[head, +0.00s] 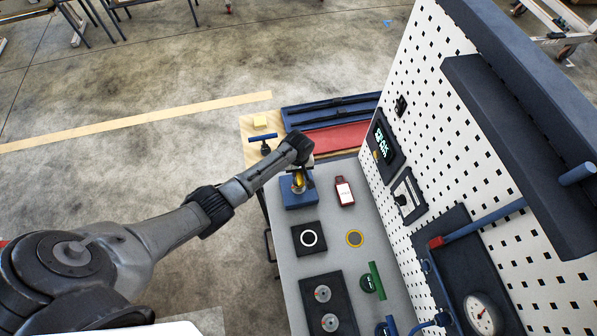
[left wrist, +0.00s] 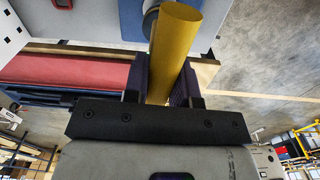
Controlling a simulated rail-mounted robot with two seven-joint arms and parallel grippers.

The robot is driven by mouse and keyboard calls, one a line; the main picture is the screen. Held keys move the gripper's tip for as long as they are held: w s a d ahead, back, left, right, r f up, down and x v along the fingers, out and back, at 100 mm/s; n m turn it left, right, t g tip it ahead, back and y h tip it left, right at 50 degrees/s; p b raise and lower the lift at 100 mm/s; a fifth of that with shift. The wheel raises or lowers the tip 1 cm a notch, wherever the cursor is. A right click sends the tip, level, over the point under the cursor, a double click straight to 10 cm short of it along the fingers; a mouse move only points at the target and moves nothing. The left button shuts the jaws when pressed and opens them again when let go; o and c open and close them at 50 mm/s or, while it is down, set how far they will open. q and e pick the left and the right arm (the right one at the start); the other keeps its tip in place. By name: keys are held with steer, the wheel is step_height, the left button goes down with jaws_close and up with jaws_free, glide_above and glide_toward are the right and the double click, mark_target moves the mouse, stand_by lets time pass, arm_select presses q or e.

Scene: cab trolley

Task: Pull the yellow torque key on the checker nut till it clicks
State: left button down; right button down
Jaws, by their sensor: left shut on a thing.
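The yellow torque key (head: 298,182) shows partly under my left gripper, over a blue block (head: 300,198) on the grey bench top. In the left wrist view its thick yellow handle (left wrist: 175,45) runs between the two dark fingers. My left gripper (left wrist: 160,82) is shut on this handle; in the head view it (head: 301,172) hangs over the block. A round grey end (left wrist: 150,22) shows beside the handle against the blue surface. The checker nut is hidden, and I cannot tell how the key sits on it. My right gripper is in neither view.
The white pegboard (head: 440,110) rises at the right, carrying a lit display (head: 384,145). Open floor lies left.

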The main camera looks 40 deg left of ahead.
arm_select(q)
steer(key=shift+r, duration=1.9)
